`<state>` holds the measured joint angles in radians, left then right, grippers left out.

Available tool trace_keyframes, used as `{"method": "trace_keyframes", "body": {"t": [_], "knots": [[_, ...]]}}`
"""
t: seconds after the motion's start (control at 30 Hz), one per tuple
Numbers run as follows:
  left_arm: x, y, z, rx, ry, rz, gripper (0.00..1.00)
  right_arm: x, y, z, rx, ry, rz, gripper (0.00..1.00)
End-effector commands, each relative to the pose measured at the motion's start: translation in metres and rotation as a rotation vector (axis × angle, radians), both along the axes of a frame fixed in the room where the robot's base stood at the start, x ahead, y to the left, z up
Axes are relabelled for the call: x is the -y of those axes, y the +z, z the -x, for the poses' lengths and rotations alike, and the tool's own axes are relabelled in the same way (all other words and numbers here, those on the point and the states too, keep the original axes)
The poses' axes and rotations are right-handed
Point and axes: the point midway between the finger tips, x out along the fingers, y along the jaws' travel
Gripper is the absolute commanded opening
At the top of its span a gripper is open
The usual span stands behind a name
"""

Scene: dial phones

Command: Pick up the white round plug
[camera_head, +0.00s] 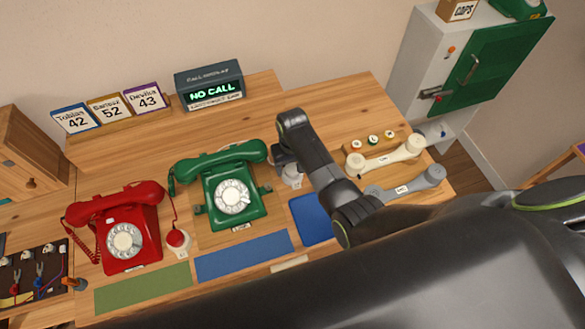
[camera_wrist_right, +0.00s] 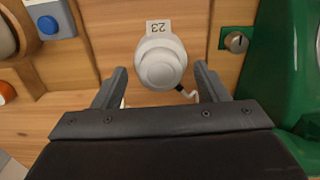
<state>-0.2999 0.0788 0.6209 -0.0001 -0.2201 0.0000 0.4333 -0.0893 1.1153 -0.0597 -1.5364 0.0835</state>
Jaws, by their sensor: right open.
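The white round plug (camera_wrist_right: 160,62) stands on the wooden desk beside a small "23" label in the right wrist view, with a cord at its side. It also shows in the head view (camera_head: 292,178), partly covered by my right arm. My right gripper (camera_head: 284,163) is above the desk, between the green phone and the handsets. In the wrist view its two fingers (camera_wrist_right: 160,84) are open and apart, with the plug between and just beyond the tips. I cannot tell the exact height gap. My left gripper is not in view.
The green dial phone (camera_head: 233,190) stands close to the left of my gripper. A red phone (camera_head: 124,240) and red plug (camera_head: 177,240) are farther left. Cream (camera_head: 385,158) and grey (camera_head: 405,187) handsets lie to the right. A blue mat (camera_head: 310,222) lies in front.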

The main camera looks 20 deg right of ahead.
Motion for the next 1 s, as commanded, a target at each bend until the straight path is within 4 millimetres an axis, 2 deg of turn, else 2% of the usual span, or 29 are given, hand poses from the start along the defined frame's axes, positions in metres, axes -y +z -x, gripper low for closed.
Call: {"method": "trace_keyframes", "body": {"t": [0.37,0.7,1.0], "knots": [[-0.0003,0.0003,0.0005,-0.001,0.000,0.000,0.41,0.0000,-0.0064,-0.0003,0.002,-0.001,0.000,0.66],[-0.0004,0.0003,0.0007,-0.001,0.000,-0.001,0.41,-0.0001,-0.0063,-0.0002,0.001,0.000,0.000,0.23],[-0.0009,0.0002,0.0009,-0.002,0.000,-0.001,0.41,-0.0002,-0.0027,-0.0006,0.003,0.000,-0.001,0.23]]}}
